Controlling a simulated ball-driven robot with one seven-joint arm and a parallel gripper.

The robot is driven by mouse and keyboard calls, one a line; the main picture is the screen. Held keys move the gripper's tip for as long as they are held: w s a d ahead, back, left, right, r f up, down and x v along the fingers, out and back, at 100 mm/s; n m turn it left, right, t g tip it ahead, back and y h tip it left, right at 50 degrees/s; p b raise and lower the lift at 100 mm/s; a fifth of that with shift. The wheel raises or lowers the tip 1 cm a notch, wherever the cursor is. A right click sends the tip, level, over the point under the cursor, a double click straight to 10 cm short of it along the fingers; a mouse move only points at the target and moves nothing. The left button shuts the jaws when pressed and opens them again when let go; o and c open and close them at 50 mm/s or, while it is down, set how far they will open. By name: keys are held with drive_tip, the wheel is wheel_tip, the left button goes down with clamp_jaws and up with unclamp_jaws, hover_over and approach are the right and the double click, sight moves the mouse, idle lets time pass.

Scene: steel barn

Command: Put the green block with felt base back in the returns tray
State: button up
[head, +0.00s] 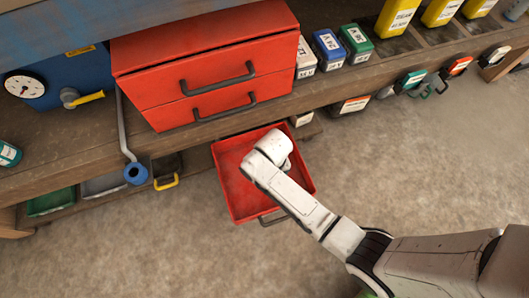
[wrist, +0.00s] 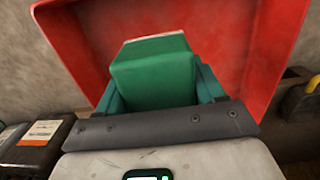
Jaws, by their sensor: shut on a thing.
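The green block (wrist: 152,75) shows in the wrist view with a thin pale strip along its far edge. My gripper (wrist: 160,90) is shut on it, with darker green parts at both sides of the block. A red open tray (wrist: 80,25) lies beyond the block. In the head view the red tray (head: 233,190), with a dark front handle, stands out below the bench, and the end of my arm is over it. The block and my fingertips are hidden in the head view. I cannot tell whether the block touches the tray.
A red two-drawer chest (head: 205,65) stands on the wooden bench (head: 65,140). A grey lever with a blue end (head: 136,173) hangs left of the tray. Labelled bins (head: 328,48) line the bench to the right. The floor (head: 130,250) in front is clear.

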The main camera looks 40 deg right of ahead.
drive_tip(key=w+f, duration=0.1)
drive_tip(key=w+a+f+b, duration=0.1)
drive_tip(key=shift+f, duration=0.4)
drive_tip(key=f+b, duration=0.1)
drive_tip(key=f, duration=0.1)
drive_tip(key=f+b, duration=0.1)
drive_tip(key=shift+w+a+f+b, duration=0.15)
drive_tip(key=shift+w+b, duration=0.1)
drive_tip(key=shift+b, duration=0.05)
drive_tip(key=shift+f, duration=0.1)
drive_tip(key=shift+f, duration=0.4)
drive_tip(key=shift+f, duration=0.25)
drive_tip(key=o, duration=1.1)
drive_tip(key=shift+r, duration=0.15)
